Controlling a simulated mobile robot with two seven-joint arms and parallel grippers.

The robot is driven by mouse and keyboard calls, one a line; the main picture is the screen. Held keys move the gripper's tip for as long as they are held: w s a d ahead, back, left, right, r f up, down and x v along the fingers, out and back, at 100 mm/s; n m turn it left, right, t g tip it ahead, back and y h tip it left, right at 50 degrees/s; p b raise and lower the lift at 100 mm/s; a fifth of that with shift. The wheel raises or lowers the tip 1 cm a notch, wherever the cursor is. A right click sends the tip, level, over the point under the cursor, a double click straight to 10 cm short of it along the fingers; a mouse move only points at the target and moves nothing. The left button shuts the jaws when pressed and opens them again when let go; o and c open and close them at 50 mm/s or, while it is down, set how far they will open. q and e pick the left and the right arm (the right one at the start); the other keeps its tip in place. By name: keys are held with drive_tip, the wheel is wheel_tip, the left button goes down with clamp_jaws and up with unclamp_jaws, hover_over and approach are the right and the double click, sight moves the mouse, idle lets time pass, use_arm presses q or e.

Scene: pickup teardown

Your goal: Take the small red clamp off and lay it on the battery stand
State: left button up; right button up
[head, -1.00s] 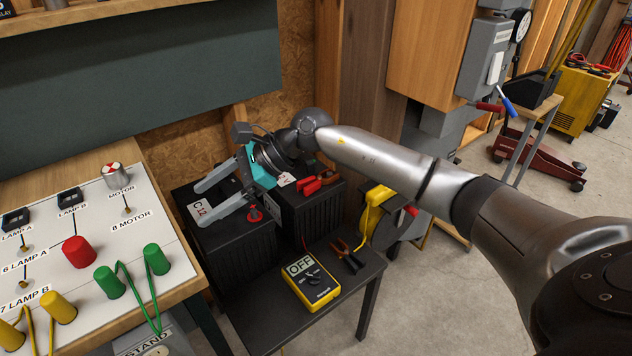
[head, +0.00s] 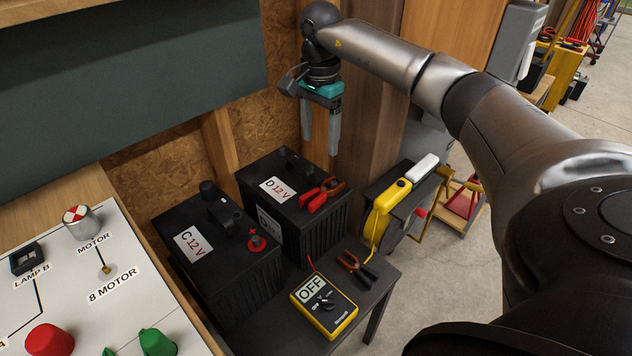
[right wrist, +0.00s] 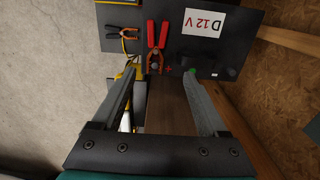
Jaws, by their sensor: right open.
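The small red clamp (head: 323,195), with red handles and copper-brown jaws, sits on top of battery D (head: 290,195) near its right edge. It also shows in the right wrist view (right wrist: 157,42), handles pointing up in the picture. Whether its jaws grip the terminal is hard to tell. My right gripper (head: 320,138) is open and empty, fingers pointing down, above and behind battery D, apart from the clamp. In the right wrist view, the clamp lies beyond the gap between its fingertips (right wrist: 160,74). The black battery stand (head: 378,287) carries the batteries. My left gripper is not in view.
Battery C (head: 215,250) stands left of battery D, with a red terminal on top. A yellow meter (head: 324,306) reading OFF and a black-handled clamp (head: 355,267) lie on the stand's front. A yellow reel (head: 390,205) stands right. A lamp panel (head: 125,265) is at left.

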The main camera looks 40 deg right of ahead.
drive_tip(key=b, duration=0.2)
hover_over(322, 189)
drive_tip(key=f, duration=0.6)
drive_tip(key=shift+w+a+f, duration=0.1)
drive_tip(key=shift+w+f, duration=0.05)
drive_tip(key=shift+w, duration=0.15)
drive_tip(key=shift+f+b, duration=0.35)
drive_tip(key=shift+f, duration=0.6)
drive_tip(key=shift+s+f+b, duration=0.2)
drive_tip(key=shift+f+b, duration=0.35)
drive_tip(key=shift+f, duration=0.5)
drive_tip(key=shift+s+f+b, duration=0.15)
drive_tip(key=shift+f+b, duration=0.35)
drive_tip(key=shift+f, duration=1.2)
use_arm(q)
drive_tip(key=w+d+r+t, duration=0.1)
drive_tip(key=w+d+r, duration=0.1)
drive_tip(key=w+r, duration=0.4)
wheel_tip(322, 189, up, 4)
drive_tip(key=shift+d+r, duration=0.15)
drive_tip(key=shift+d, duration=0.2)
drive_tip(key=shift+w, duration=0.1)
use_arm(e)
clamp_jaws()
